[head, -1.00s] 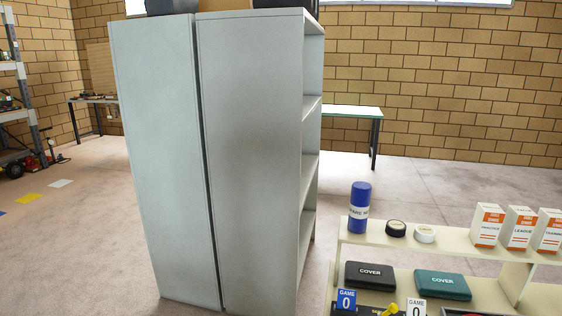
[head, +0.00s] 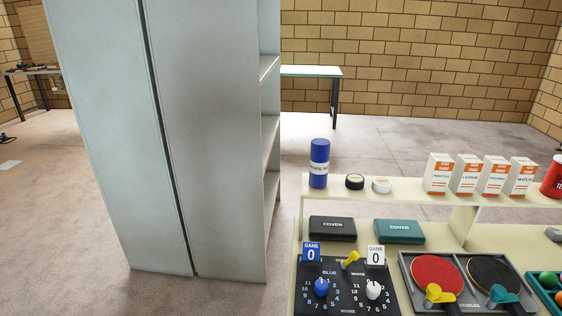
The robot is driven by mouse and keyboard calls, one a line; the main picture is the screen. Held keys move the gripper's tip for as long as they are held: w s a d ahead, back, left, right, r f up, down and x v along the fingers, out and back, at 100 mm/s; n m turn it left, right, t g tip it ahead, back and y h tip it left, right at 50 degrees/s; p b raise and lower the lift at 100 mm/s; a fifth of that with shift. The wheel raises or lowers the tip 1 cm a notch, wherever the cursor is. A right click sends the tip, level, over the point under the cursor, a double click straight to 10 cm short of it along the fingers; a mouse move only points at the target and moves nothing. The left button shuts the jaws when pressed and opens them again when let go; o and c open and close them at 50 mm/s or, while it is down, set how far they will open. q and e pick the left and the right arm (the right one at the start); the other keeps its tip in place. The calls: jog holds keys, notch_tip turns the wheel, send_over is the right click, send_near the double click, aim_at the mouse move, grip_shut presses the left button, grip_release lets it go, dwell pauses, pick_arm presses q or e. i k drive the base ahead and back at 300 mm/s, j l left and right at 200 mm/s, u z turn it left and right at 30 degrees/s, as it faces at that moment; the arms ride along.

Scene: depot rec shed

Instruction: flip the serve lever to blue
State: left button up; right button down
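The yellow serve lever (head: 351,257) stands at the top middle of a black scoreboard (head: 346,298) in the head view. Its knob leans to the right, toward the side labelled WHITE. A blue dial knob (head: 321,287) sits under the BLUE label and a white dial knob (head: 374,289) under WHITE. A blue GAME 0 card (head: 311,252) and a white GAME 0 card (head: 376,255) stand at the board's top corners. Neither of my grippers is in view.
The scoreboard sits on a cream shelf unit (head: 425,241). Black (head: 333,229) and teal (head: 399,231) COVER cases lie behind it. A tray with red (head: 436,272) and black (head: 493,273) paddles is on its right. A tall grey cabinet (head: 205,130) stands close on the left.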

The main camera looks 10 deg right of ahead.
aim_at(355, 255)
jog(key=k+j+z, duration=0.1)
jog(key=z, duration=0.25)
jog(key=k+j+z, duration=0.15)
jog(key=z, duration=0.2)
jog(key=k+j+z, duration=0.2)
jog(key=z, duration=0.15)
